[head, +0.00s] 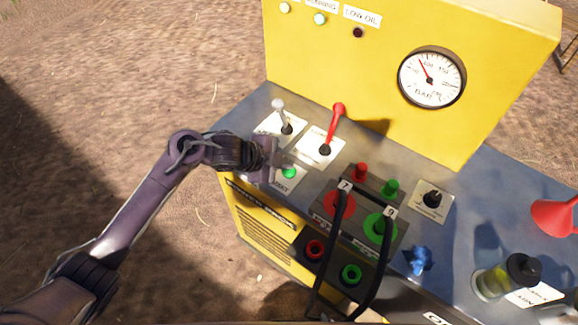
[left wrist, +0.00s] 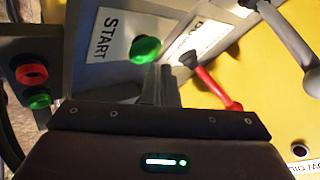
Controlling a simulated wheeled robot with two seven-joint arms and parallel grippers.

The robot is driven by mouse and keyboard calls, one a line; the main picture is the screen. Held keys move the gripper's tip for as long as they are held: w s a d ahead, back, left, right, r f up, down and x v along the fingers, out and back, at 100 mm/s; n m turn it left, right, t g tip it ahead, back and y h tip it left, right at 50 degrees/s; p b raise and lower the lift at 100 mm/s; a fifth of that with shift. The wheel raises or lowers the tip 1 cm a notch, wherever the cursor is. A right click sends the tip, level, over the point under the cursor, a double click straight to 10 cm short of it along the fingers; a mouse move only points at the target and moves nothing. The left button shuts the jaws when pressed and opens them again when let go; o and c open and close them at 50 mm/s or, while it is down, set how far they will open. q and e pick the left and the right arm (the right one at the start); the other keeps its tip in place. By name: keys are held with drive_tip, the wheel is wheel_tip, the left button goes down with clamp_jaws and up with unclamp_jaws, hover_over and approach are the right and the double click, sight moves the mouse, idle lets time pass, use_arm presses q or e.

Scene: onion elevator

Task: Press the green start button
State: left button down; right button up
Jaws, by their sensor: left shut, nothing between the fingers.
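The green start button (head: 289,172) sits on a white plate marked START on the grey console top. In the left wrist view the green start button (left wrist: 146,49) is just beyond my fingertips, beside the START label (left wrist: 112,33). My left gripper (head: 284,161) is shut and empty, its tips close over the button in the head view. In the left wrist view the shut fingers (left wrist: 160,84) point at the button's lower edge. I cannot tell whether they touch it. My right gripper is not in view.
A red-handled lever (head: 337,117) and a grey-knobbed lever (head: 280,109) stand just behind the button. A hose block with black handles (head: 362,198) is to the right. A yellow panel with a pressure gauge (head: 431,79) rises behind. A red funnel (head: 556,216) is far right.

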sight(285, 172)
use_arm(q)
drive_tip(key=shift+r, duration=0.3)
wheel_tip(285, 172, up, 5)
drive_tip(key=p, duration=0.5)
drive_tip(key=shift+r, duration=0.1)
idle(0.8)
